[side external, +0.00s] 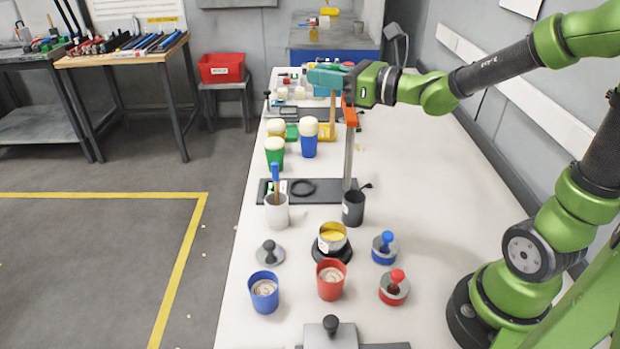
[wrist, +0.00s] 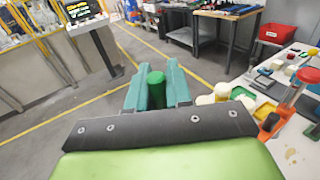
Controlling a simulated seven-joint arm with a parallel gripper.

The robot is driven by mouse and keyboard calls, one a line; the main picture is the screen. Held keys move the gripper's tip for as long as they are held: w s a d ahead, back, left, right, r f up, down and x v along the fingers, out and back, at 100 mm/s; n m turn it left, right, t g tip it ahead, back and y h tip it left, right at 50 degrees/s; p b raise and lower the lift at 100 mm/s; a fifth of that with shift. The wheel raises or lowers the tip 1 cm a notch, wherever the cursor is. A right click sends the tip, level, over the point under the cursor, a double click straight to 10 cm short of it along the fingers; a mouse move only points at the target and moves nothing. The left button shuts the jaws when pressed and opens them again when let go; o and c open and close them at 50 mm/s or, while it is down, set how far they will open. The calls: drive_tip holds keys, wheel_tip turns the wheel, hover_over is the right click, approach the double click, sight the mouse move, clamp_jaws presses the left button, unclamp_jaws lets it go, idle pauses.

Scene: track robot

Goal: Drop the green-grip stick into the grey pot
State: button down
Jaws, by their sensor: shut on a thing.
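My gripper (side external: 322,76) is shut on the green-grip stick and holds it high above the far half of the white table. In the wrist view, the stick's green grip (wrist: 156,88) is between the two teal fingers (wrist: 157,82). In the side view, its tan shaft (side external: 332,112) appears to hang below the fingers, and the grip is mostly hidden. A dark grey pot (side external: 353,209) stands at mid table, nearer the camera than my gripper, with no stick visible in it. Beside it on the left, a whitish pot (side external: 277,212) holds a blue-grip stick (side external: 275,178).
An upright post with an orange top (side external: 350,112) rises from a dark base (side external: 310,192) close to my gripper. Foam-topped blue (side external: 309,140) and green (side external: 275,152) cups stand left of it. A yellow tin (side external: 332,238) and blue (side external: 264,292) and red (side external: 331,281) cups stand nearer.

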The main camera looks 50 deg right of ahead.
drive_tip(key=d+f+n+y, duration=0.1)
drive_tip(key=d+f, duration=0.4)
drive_tip(key=f, duration=0.2)
drive_tip(key=s+a+f+n+g+y, duration=0.3)
drive_tip(key=s+n+g+y, duration=0.2)
drive_tip(key=s+y, duration=0.15)
wheel_tip(320, 180, down, 9)
drive_tip(key=shift+w, duration=0.4)
drive_tip(key=shift+a+f+y, duration=0.1)
drive_tip(key=shift+f+y, duration=0.05)
drive_tip(key=shift+y, duration=0.1)
drive_tip(key=shift+f, duration=0.45)
drive_tip(key=c, duration=1)
unclamp_jaws()
drive_tip(key=shift+c, duration=0.2)
